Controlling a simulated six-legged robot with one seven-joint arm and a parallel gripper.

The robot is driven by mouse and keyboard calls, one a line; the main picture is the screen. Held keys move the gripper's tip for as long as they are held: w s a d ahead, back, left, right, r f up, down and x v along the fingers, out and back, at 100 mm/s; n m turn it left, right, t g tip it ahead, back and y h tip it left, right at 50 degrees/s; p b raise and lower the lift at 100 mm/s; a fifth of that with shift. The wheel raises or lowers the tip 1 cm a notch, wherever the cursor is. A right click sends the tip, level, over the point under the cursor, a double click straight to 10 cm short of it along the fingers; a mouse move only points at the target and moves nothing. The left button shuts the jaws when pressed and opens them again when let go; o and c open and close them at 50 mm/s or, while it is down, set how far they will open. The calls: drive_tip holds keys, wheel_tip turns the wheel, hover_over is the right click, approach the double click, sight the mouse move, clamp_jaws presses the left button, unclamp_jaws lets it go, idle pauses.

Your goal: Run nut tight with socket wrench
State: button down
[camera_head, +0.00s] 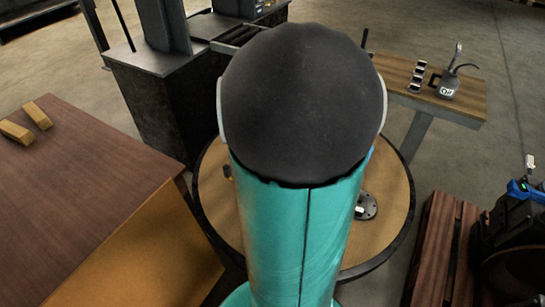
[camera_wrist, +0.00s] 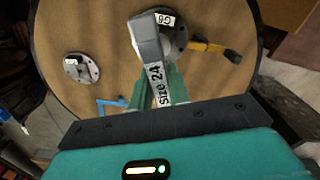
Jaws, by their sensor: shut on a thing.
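In the wrist view my gripper (camera_wrist: 157,97) is shut on a grey socket wrench (camera_wrist: 147,38) with a "size 24" label between the green fingers. The wrench reaches away from me over a dark round flange (camera_wrist: 181,42) with a numbered white tag. I cannot tell whether the wrench touches the flange or sits on a nut; no nut is clearly visible. A second, smaller tagged flange (camera_wrist: 80,68) lies to the left. In the head view my arm hides the gripper and the wrench; one flange (camera_head: 367,207) shows right of the arm.
The flanges lie on a round brown table (camera_head: 213,190) with a dark rim. A yellow-handled tool (camera_wrist: 212,49) and a blue angled piece (camera_wrist: 110,104) also lie there. A workbench (camera_head: 85,190) stands left, a side bench with an oil can (camera_head: 447,86) behind right, a pallet (camera_head: 436,245) right.

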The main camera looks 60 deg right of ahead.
drive_tip(key=m, duration=1.9)
drive_tip(key=shift+f+m, duration=0.1)
drive_tip(key=shift+m, duration=0.2)
drive_tip(key=m, duration=0.6)
